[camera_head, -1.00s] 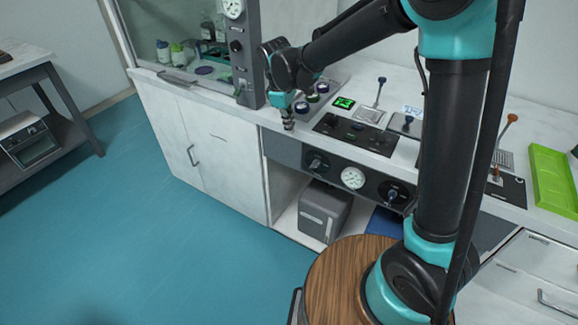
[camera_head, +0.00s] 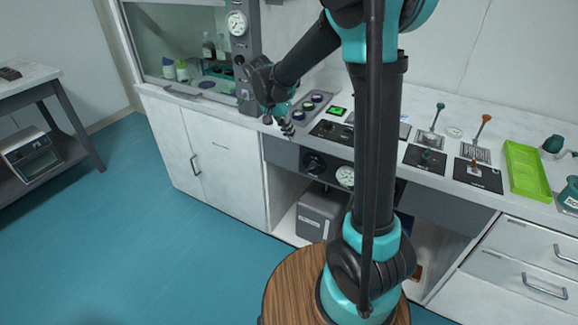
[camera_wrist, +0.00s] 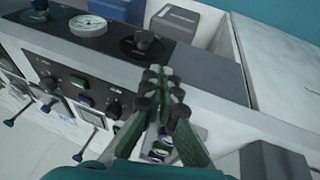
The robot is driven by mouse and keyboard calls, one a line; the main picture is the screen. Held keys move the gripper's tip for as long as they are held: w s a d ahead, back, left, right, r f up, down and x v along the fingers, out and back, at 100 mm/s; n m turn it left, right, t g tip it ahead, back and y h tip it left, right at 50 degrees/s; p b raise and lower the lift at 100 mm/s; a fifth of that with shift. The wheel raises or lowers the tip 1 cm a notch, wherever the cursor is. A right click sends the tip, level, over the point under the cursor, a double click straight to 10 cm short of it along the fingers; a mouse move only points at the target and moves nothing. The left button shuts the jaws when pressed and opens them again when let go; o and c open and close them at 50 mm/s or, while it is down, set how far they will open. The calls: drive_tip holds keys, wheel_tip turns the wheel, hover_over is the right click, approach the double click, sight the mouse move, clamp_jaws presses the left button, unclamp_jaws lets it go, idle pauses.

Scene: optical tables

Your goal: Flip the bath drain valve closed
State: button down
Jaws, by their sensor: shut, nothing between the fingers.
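My gripper (camera_head: 287,129) is shut and empty, pointing down at the bench's front edge, left of the control console. In the wrist view its fingertips (camera_wrist: 164,88) are together near the console's edge and the black front knob (camera_wrist: 142,43). I cannot tell for certain which part is the bath drain valve. Candidates on the bench are a lever with a teal top (camera_head: 438,108), a lever with an orange top (camera_head: 485,120) and a low teal handle (camera_head: 428,155) on a black plate. The front knob also shows in the head view (camera_head: 314,163). My arm hides part of the console.
A green tray (camera_head: 528,172) lies at the right of the bench, with teal objects beyond it. A pressure gauge (camera_head: 345,176) sits on the front panel. Round containers (camera_head: 307,106) stand close behind my gripper. A glass-fronted hood (camera_head: 185,45) is at left. The floor in front is clear.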

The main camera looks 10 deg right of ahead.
drive_tip(key=shift+s+m, duration=0.1)
drive_tip(key=shift+m, duration=0.3)
approach(311, 167)
drive_tip(key=w+f, duration=0.1)
drive_tip(key=w, duration=0.1)
drive_tip(key=w+a+f, duration=0.1)
drive_tip(key=f, duration=0.1)
drive_tip(key=shift+w+f, duration=0.25)
drive_tip(key=shift+w, duration=0.15)
drive_tip(key=f, duration=0.1)
drive_tip(key=s+d+f, duration=0.1)
drive_tip(key=f, duration=0.1)
drive_tip(key=shift+d, duration=0.35)
drive_tip(key=shift+s+d+f, duration=0.25)
drive_tip(key=shift+d+f, duration=0.05)
drive_tip(key=shift+f, duration=0.15)
